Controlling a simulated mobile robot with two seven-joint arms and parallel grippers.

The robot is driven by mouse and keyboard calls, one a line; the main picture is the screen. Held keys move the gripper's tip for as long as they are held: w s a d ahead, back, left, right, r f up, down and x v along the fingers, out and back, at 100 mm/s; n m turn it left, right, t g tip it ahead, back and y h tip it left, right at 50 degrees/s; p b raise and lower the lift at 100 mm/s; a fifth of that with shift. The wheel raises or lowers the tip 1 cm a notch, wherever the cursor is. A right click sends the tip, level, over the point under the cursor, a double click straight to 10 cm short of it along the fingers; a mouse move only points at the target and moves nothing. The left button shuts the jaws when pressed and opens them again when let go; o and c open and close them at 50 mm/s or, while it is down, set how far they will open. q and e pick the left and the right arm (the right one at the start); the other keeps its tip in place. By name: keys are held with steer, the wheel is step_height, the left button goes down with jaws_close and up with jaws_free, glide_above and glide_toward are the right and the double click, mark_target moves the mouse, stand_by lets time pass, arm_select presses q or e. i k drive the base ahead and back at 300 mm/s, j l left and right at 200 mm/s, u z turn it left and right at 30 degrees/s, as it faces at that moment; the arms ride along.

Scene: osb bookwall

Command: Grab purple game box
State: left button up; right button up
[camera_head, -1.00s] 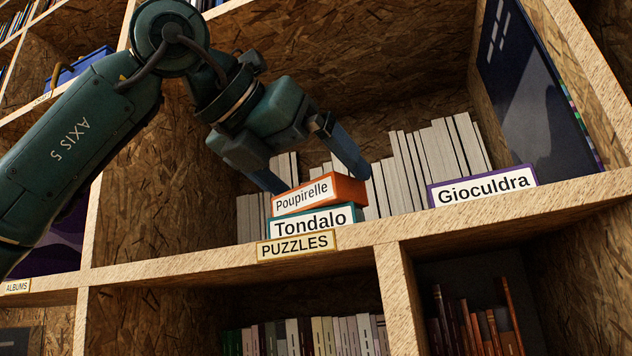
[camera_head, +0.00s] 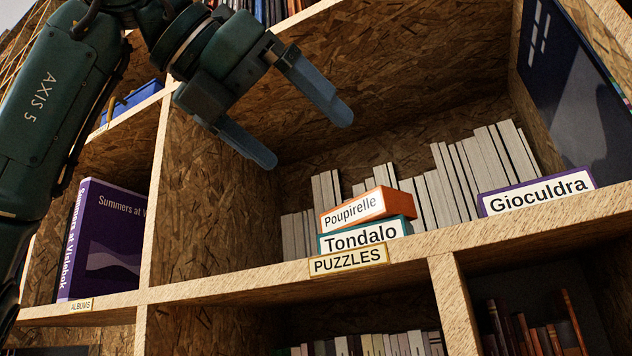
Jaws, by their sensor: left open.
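My right gripper is not in view.
An orange box (camera_head: 391,203) "Poupirelle" lies on a teal box (camera_head: 407,228) "Tondalo" above the PUZZLES tag (camera_head: 349,260). Pale books (camera_head: 459,176) stand behind. A dark panel (camera_head: 574,85) stands at right. A purple book (camera_head: 112,240) stands in the left compartment.

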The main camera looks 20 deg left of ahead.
mark_target(579, 180)
steer(key=k+j, duration=0.3)
steer(key=k, duration=0.15)
steer(key=k+j, duration=0.3)
steer(key=k, duration=0.15)
